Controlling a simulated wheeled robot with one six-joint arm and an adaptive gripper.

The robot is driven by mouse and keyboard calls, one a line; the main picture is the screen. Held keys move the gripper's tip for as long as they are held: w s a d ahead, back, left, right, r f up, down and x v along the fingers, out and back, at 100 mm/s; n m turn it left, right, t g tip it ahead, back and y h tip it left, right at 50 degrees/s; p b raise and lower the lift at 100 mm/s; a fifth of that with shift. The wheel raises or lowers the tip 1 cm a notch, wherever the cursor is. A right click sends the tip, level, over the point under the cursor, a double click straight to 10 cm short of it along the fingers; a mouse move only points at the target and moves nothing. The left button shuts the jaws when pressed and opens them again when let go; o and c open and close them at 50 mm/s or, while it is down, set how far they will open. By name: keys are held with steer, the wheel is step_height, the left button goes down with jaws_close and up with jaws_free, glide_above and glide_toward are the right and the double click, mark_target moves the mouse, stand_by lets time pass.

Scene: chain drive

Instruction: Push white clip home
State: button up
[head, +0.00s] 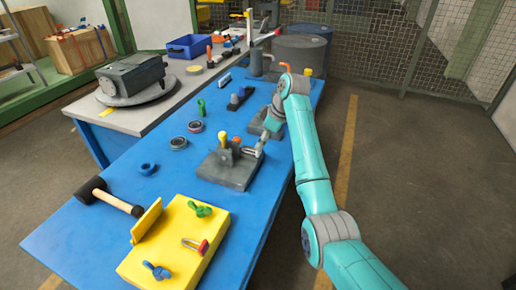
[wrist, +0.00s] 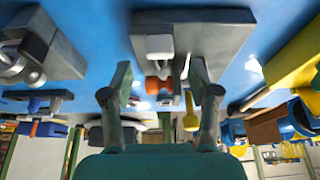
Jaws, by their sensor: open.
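A small white block, which looks like the white clip (wrist: 154,45), sits on a grey fixture (wrist: 210,32) in the wrist view. An orange piece (wrist: 158,86) shows close to it. My gripper (wrist: 161,84) is open, with one finger on each side of the orange piece and the white block beyond the fingertips. No contact is clear. The clip cannot be made out there.
A yellow tray (head: 150,258) with wing nuts and a red-ended metal part stands at the front of the blue table (head: 95,235). A mallet (head: 110,198) lies left. Several rings lie mid-table. Another grey fixture (head: 268,131) stands farther back, near my arm.

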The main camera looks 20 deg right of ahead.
steer(key=shift+x, duration=2.55)
